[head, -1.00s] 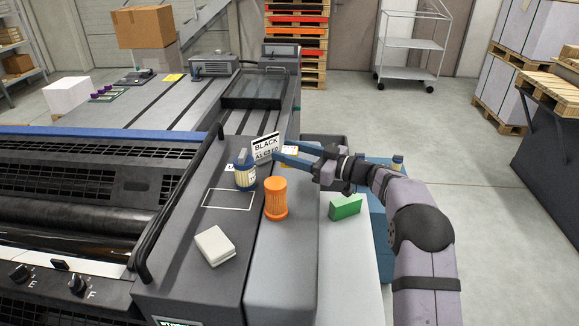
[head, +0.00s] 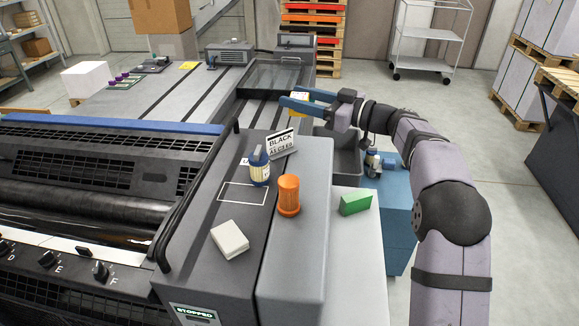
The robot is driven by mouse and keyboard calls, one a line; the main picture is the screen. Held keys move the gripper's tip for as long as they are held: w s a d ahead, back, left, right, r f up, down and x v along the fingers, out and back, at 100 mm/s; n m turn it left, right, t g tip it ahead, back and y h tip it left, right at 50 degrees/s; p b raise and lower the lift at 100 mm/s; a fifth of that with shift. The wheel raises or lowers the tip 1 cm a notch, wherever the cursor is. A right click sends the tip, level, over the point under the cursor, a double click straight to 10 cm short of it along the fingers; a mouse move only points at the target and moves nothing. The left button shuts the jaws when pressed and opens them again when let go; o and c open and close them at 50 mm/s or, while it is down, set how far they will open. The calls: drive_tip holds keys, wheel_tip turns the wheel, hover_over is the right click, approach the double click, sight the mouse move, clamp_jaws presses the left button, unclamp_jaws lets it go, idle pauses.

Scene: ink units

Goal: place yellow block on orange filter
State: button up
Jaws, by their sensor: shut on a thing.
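My gripper (head: 285,99) has blue fingers and is shut on the yellow block (head: 299,96). The fingers hide part of the block.
A white block (head: 230,237) lies in front, near a white outlined rectangle. A green block (head: 355,202) sits to the right. A grey bin (head: 345,160) is behind it.

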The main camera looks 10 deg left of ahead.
drive_tip(key=r, duration=0.1)
drive_tip(key=s+r+p, duration=0.1)
drive_tip(key=r, duration=0.1)
drive_tip(key=s+r+p, duration=0.1)
drive_tip(key=r, duration=0.1)
drive_tip(key=shift+s+a+r, duration=0.1)
drive_tip(key=shift+a+r, duration=0.05)
drive_tip(key=shift+a, duration=0.1)
drive_tip(key=s+r+p, duration=0.1)
drive_tip(key=s+p, duration=0.1)
drive_tip(key=s, duration=0.2)
hover_over(289, 179)
wheel_tip(289, 179, down, 8)
drive_tip(key=shift+s+f+p, duration=0.1)
drive_tip(key=shift+f+p, duration=1.3)
drive_tip(key=shift+f, duration=3.55)
drive_tip(key=shift+f, duration=0.15)
drive_tip(key=o, duration=1.1)
drive_tip(key=shift+c, duration=0.2)
